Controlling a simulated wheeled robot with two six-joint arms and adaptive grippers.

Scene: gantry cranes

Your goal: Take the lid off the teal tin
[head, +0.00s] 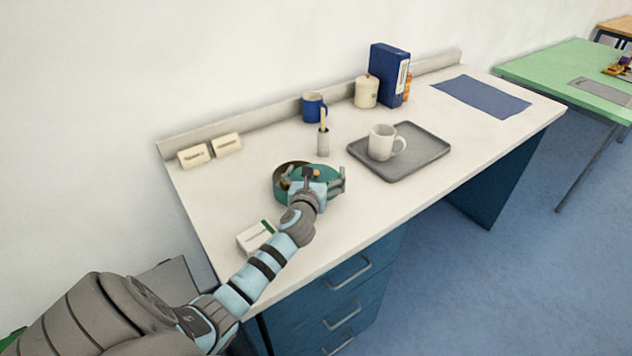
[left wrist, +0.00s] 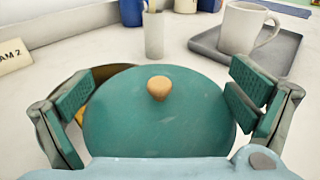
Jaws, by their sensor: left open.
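The teal tin (head: 278,190) stands on the white worktop, partly hidden by my left gripper (head: 313,182). Its round teal lid (left wrist: 160,125) has a small wooden knob (left wrist: 159,88), which also shows in the head view (head: 316,174). The lid sits off-centre, toward the right. The left part of the tin's opening is uncovered, with something yellowish inside. I cannot tell how the lid rests on the rim. My left gripper is open, its fingers on either side of the lid, with the knob between them, not gripped. My right gripper is not in view.
A white holder (head: 323,142) stands just behind the tin. A grey tray (head: 418,160) with a white mug (head: 382,142) is to the right. A white-green box (head: 256,237) lies near the front left. Two label cards (head: 228,145) stand at the back left.

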